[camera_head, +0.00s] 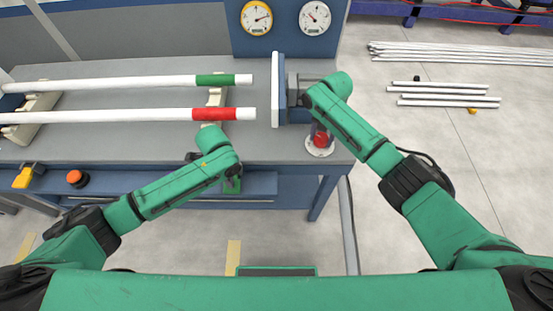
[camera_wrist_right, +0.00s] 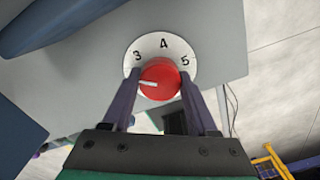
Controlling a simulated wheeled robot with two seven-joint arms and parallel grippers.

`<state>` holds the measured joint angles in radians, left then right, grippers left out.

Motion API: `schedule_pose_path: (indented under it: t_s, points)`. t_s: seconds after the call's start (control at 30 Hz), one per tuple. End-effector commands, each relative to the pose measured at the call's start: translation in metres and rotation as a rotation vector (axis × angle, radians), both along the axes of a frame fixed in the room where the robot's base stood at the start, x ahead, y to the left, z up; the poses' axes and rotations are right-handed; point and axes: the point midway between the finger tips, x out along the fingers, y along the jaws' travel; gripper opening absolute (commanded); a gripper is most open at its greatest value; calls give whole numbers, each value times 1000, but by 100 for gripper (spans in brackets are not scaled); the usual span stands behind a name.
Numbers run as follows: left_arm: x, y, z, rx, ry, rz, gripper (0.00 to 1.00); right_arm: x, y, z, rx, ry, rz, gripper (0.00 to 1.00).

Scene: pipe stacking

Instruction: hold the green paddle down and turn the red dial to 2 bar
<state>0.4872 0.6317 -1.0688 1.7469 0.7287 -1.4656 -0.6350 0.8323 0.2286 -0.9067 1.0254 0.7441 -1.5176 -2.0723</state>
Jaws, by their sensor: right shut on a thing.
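The red dial (camera_head: 320,140) sits on a white numbered disc on the bench, right of the white-faced panel. My right gripper (camera_wrist_right: 160,75) is shut on the red dial (camera_wrist_right: 162,88), with one finger on each side. The disc (camera_wrist_right: 166,44) shows 3, 4 and 5; its other numbers are hidden. The dial's white pointer line points left, below the 3. A green piece, seemingly the green paddle (camera_head: 232,187), shows at the bench's front edge. My left gripper (camera_head: 232,172) is over it, mostly hidden by its own wrist; contact and jaws cannot be made out.
A yellow-rimmed gauge (camera_head: 257,18) and a white-rimmed gauge (camera_head: 315,18) are on the blue back panel. White pipes with green (camera_head: 216,80) and red (camera_head: 213,114) bands lie on supports at left. A red-orange button (camera_head: 77,178) is at front left.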

Motion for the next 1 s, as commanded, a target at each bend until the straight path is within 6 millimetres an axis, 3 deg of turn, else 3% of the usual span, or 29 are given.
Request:
schedule_pose_path:
  t_s: [0.47,0.7,0.93,1.0]
  points:
    - [-1,0,-5,0,3,1,0,0,0,1,-1,0,2,15]
    - [-2,0,-6,0,6,1,0,1,-1,1,-2,-1,297,15]
    - [-3,0,-7,1,8,1,0,1,-1,1,-3,-1,311,15]
    - [-3,0,-7,1,8,1,0,1,-1,1,-3,-1,393,15]
